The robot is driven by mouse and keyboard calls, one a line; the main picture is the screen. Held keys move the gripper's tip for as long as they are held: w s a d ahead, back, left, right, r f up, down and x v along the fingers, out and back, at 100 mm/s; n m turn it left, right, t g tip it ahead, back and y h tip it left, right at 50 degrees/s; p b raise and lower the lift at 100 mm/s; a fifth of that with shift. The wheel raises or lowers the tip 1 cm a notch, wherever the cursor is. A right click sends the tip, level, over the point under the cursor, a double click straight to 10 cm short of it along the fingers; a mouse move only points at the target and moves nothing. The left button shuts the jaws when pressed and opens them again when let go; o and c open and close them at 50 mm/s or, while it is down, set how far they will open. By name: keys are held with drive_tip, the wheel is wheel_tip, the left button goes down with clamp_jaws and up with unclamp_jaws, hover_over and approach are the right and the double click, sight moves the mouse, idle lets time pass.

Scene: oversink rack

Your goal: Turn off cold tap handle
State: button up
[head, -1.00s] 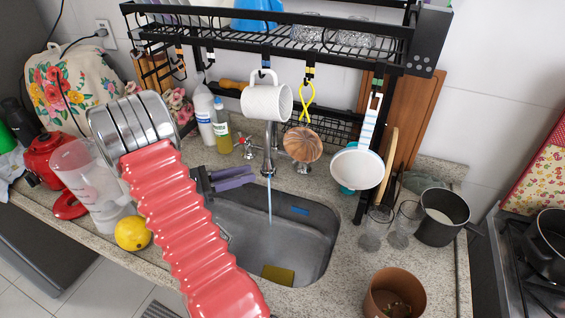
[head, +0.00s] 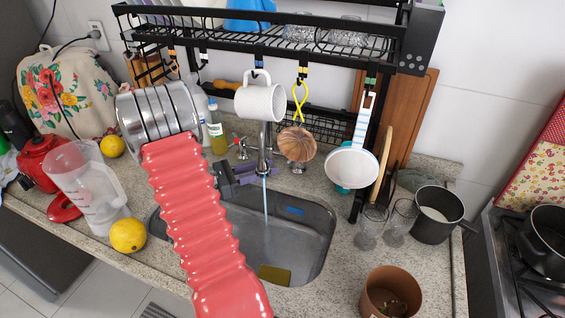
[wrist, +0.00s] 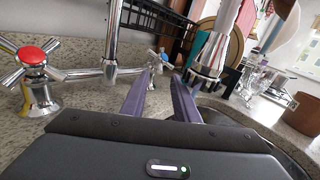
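The cold tap handle, a chrome cross (wrist: 154,63), stands just beyond and between my fingertips in the wrist view. In the head view its chrome (head: 298,167) shows partly beneath a hanging copper-coloured utensil. My gripper (wrist: 161,77) is open and empty, its purple fingers spread; in the head view it (head: 250,172) is near the faucet, above the sink's back edge. The faucet (head: 263,150) runs a stream of water (head: 266,200) into the sink (head: 300,235). The red-topped tap handle (wrist: 36,62) is at the left in the wrist view.
A white mug (head: 260,102), the copper-coloured utensil (head: 297,144) and a white pan (head: 351,166) hang from the black rack (head: 290,50) above the taps. Bottles (head: 217,135) stand left of the faucet. Glasses (head: 370,228) and a dark pot (head: 437,214) stand right of the sink.

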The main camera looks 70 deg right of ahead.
drive_tip(key=shift+x, duration=2.8)
drive_tip(key=shift+c, duration=0.7)
clamp_jaws()
